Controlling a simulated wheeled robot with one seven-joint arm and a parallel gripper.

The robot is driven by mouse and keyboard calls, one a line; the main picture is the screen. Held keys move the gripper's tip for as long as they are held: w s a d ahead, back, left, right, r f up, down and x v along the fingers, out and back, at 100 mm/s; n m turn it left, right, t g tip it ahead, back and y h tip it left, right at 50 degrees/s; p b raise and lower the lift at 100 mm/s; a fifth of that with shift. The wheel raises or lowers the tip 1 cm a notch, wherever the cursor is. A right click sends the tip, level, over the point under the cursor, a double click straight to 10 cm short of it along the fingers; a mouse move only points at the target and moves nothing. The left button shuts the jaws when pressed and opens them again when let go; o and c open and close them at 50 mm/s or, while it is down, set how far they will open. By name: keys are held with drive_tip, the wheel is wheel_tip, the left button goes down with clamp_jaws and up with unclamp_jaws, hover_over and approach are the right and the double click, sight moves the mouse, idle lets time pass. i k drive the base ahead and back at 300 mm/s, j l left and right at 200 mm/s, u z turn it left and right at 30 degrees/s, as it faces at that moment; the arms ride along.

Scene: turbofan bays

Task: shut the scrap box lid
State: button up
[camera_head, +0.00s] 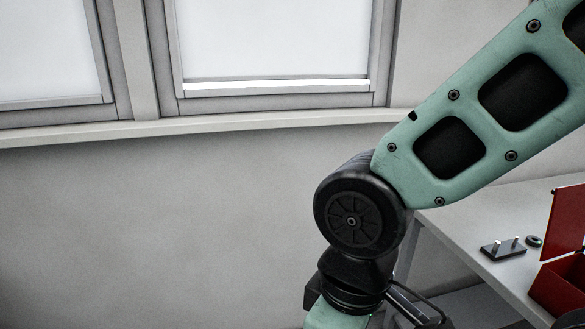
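A red box (560,288) stands on the table at the right edge of the head view, partly cut off by the frame. Its red lid (567,222) stands raised, roughly upright, at the back of the box. This looks like the scrap box. My green and black arm crosses the right half of the view and bends down at a black joint left of the table. My gripper is not in the picture, so its distance from the lid cannot be told.
The light grey table (470,262) reaches from the middle right to the right edge. A small dark plate with light pegs (503,248) and a dark ring (534,241) lie left of the box. A windowed wall (150,215) is behind; a lower shelf shows under the table.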

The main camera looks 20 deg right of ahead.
sight(565, 234)
drive_tip(key=i+z, duration=0.2)
drive_tip(key=z, duration=0.25)
drive_tip(key=i+j+z, duration=0.15)
drive_tip(key=z, duration=0.3)
drive_tip(key=i+j+z, duration=0.2)
drive_tip(key=z, duration=0.2)
drive_tip(key=i+j+z, duration=0.2)
drive_tip(key=z, duration=0.25)
drive_tip(key=i+j+z, duration=0.1)
drive_tip(key=j+z, duration=0.35)
drive_tip(key=i+j+z, duration=0.2)
drive_tip(key=z, duration=0.15)
drive_tip(key=i+j+z, duration=0.1)
drive_tip(key=j+z, duration=0.25)
drive_tip(key=i+j+z, duration=0.1)
drive_tip(key=j+z, duration=0.2)
drive_tip(key=j, duration=0.1)
